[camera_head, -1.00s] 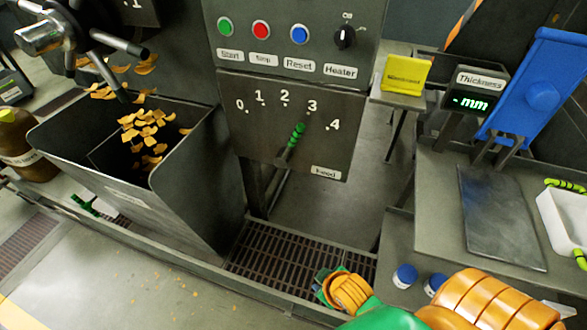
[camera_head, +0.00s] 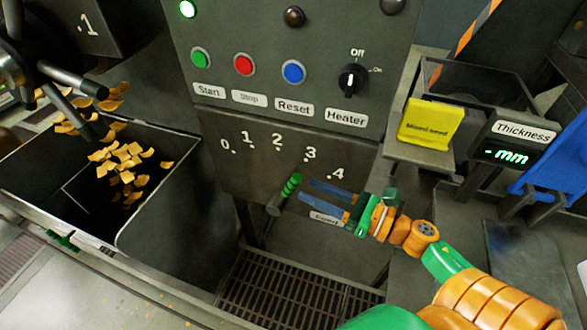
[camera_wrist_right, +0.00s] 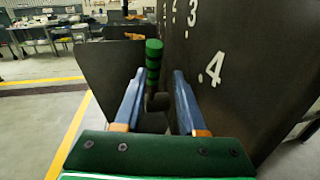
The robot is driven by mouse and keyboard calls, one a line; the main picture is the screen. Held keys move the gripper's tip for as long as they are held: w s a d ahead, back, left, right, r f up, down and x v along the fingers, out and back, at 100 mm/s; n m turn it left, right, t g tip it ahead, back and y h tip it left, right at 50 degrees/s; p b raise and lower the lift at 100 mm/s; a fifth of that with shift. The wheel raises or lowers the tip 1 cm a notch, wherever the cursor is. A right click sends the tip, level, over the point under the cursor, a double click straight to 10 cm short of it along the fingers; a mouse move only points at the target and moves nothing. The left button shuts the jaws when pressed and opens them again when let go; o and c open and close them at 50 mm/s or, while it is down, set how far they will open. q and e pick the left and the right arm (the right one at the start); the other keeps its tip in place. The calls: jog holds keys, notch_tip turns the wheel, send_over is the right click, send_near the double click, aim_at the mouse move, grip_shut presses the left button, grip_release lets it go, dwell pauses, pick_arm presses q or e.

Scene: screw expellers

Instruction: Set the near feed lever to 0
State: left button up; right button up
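The near feed lever (camera_head: 291,185) has a ribbed green grip and stands out from the dark panel (camera_head: 225,175) numbered 0 to 4. In the head view its grip shows below the 2 and 3 marks; its exact setting is hard to tell. My right gripper (camera_head: 306,188) is open just right of the grip, its blue fingers pointing left at it. In the right wrist view the green grip (camera_wrist_right: 153,65) shows between the two open fingertips (camera_wrist_right: 158,75), with no clear contact. My left gripper is not in view.
Above the scale are Start, Stop and Reset buttons and a Heater knob (camera_head: 352,80). A dark bin (camera_head: 170,215) receives falling orange flakes at left. A yellow sign (camera_head: 425,124) and Thickness display (camera_head: 510,150) stand at right. A floor grate (camera_head: 285,290) lies below.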

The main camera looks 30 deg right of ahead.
aim_at(291, 185)
jog(key=a, duration=0.1)
jog(key=w+a+r+p, duration=0.1)
jog(key=shift+w+a+r, duration=0.15)
jog(key=shift+a, duration=0.2)
jog(key=w, duration=0.2)
jog(key=w+f, duration=0.1)
jog(key=shift+a+p, duration=0.35)
jog(key=shift+a, duration=0.05)
jog(key=shift+s+a+r, duration=0.1)
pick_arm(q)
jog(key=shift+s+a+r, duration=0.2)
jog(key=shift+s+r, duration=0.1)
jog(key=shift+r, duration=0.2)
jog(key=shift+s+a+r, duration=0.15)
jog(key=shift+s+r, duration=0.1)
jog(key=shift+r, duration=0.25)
pick_arm(e)
grip_shut()
